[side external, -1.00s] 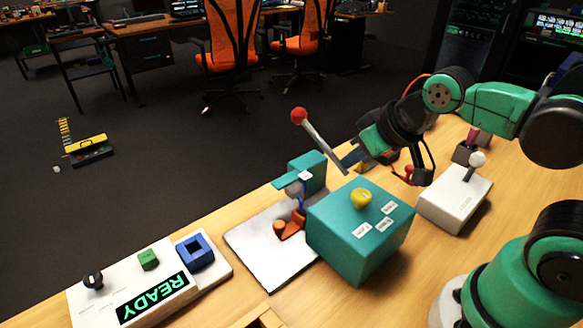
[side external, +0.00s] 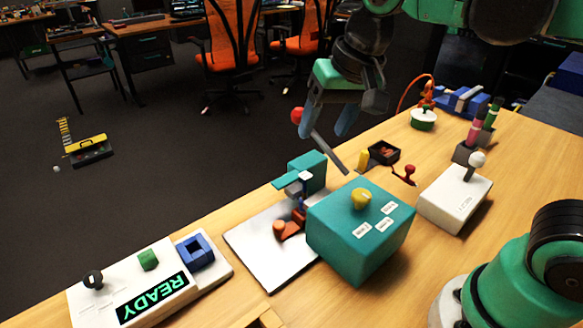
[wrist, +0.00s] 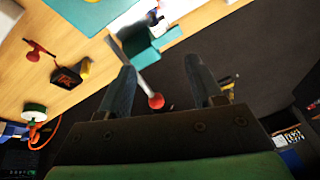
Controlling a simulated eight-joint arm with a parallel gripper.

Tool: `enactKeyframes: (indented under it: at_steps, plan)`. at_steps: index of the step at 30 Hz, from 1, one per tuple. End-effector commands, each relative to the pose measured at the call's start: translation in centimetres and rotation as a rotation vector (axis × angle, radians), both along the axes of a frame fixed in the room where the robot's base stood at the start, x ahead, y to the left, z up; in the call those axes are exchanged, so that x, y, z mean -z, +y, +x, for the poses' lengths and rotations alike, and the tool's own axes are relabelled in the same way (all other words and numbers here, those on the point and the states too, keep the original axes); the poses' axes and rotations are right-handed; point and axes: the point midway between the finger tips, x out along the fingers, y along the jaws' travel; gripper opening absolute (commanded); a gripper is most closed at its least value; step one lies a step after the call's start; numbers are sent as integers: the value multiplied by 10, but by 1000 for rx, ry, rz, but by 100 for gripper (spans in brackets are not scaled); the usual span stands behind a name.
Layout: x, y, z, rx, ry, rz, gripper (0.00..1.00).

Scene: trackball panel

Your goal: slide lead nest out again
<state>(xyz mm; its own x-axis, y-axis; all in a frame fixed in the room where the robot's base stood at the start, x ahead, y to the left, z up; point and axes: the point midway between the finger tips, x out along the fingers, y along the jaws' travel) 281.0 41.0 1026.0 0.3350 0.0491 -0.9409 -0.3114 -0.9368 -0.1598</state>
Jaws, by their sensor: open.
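The teal press (side external: 307,172) stands on a white plate (side external: 262,254). Its grey lever rises to a red ball knob (side external: 297,116). An orange piece with a rounded knob (side external: 284,229), likely the lead nest, sits low at the press, partly hidden by the teal box. My gripper (side external: 328,124) is open above the press, pointing down, with its left finger by the red knob. In the wrist view, the red knob (wrist: 156,101) shows between my open fingers (wrist: 158,75), with nothing held; I cannot tell whether a finger touches it.
A teal box (side external: 350,240) with a yellow knob stands beside the press. A white joystick box (side external: 452,200) is to the right. A panel reading READY (side external: 152,298) lies front left. A dark tray (side external: 384,152) and a red-handled item (side external: 405,174) lie behind the box.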

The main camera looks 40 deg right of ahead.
Motion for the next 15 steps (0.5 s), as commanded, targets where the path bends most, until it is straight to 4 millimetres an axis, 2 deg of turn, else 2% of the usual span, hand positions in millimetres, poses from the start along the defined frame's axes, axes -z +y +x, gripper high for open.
enactKeyframes:
  at_steps: [3, 11, 15]
  plan:
    - [0, 21, 12, 123, 119, 35, 60]
    - [12, 66, 30, 421, 347, 24, 60]
    - [51, 65, 29, 436, 350, 24, 60]
